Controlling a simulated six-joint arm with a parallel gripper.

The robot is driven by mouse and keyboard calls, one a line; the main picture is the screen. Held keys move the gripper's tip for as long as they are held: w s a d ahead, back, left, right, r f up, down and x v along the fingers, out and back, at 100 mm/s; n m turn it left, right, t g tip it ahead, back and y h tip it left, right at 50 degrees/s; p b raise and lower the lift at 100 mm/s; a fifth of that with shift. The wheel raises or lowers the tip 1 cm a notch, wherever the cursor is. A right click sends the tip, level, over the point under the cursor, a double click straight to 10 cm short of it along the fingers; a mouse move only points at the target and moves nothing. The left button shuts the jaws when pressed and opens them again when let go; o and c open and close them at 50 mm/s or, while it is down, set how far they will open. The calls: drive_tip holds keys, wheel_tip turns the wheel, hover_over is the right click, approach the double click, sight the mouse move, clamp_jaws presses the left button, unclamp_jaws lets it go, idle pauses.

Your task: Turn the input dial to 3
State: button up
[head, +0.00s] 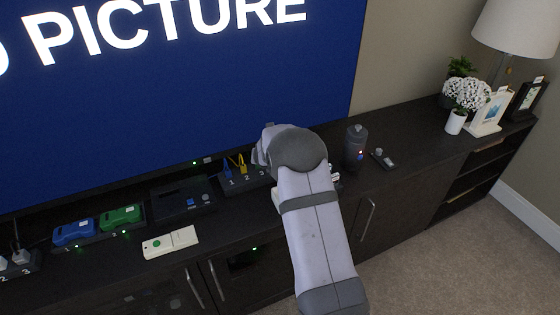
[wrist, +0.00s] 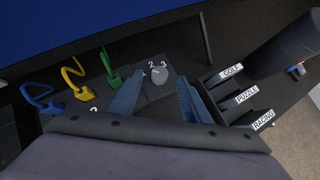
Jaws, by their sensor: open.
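The input dial (wrist: 158,89) is a small round grey knob on a dark box in the wrist view. The numbers 2 and 3 are legible above it, and a partly covered mark sits left of the 2. Where the dial points is too small to tell. My gripper (wrist: 159,82) is open, its two blue-grey fingers on either side of the dial, with nothing held. Contact with the dial cannot be told. In the head view my arm hides the dial and the fingers.
Blue, yellow and green cables (wrist: 113,77) stand left of the dial. Slots labelled GOLF, PUZZLE and RACING (wrist: 246,96) lie right, beside a dark cylinder (wrist: 288,45). The television (head: 180,100) shows "PICTURE" on blue. A remote (head: 170,242) lies on the dark cabinet.

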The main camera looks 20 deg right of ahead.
drive_tip(key=shift+p+x, duration=0.45)
drive_tip(key=shift+x, duration=1.6)
drive_tip(key=shift+c, duration=0.3)
drive_tip(key=c, duration=1)
